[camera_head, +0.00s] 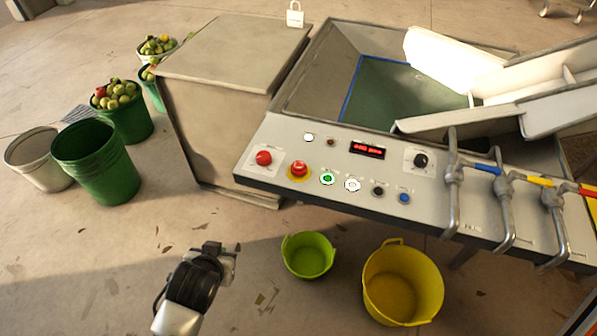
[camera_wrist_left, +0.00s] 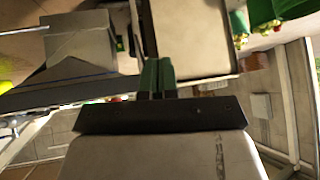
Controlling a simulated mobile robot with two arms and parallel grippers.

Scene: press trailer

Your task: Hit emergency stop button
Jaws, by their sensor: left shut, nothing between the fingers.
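The control panel (camera_head: 330,165) of the press has a red mushroom button on a yellow ring, the emergency stop button (camera_head: 299,169). A second red button (camera_head: 263,158) without a yellow ring sits to its left. My left gripper (camera_head: 222,248) is below and left of the panel in the head view, apart from the buttons. In the left wrist view its green fingers (camera_wrist_left: 157,76) are together, with nothing between them. I cannot pick out the emergency stop button in the wrist view. My right gripper is not in view.
A green button (camera_head: 327,179) and a white button (camera_head: 352,185) are right of the stop button. Metal pipes with valves (camera_head: 503,190) stand at the panel's right. A lime bucket (camera_head: 308,256) and a yellow bucket (camera_head: 402,284) are on the floor below. A large grey box (camera_head: 215,115) adjoins the panel.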

